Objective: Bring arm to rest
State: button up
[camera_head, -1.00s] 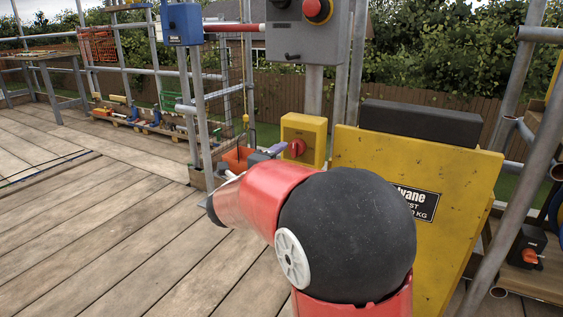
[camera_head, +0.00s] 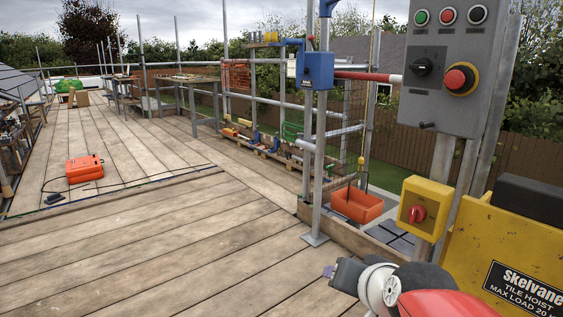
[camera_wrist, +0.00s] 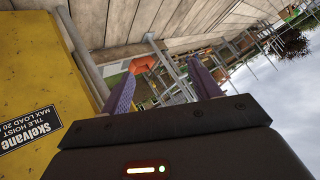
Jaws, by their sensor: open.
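My gripper (camera_wrist: 162,82) is open in the wrist view, with its two purple fingers apart and nothing held between them. In the head view my arm is low at the bottom right, in front of the yellow tile hoist.
A grey control box (camera_head: 440,95) and a yellow switch box (camera_head: 424,200) are near the arm. An orange bin (camera_head: 356,204) hangs or sits behind a scaffold pole (camera_head: 318,150). An orange case (camera_head: 85,168) lies on the planks. The deck at left centre is mostly clear.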

jog(key=s+d+f+n+g+h+p, duration=0.1)
jog(key=s+d+f+n+g, duration=0.2)
jog(key=s, duration=0.9)
jog(key=shift+s+f+n+g+h, duration=0.15)
jog(key=shift+f+n+g+h, duration=0.3)
jog(key=shift+g, duration=0.25)
jog(key=shift+d, duration=0.1)
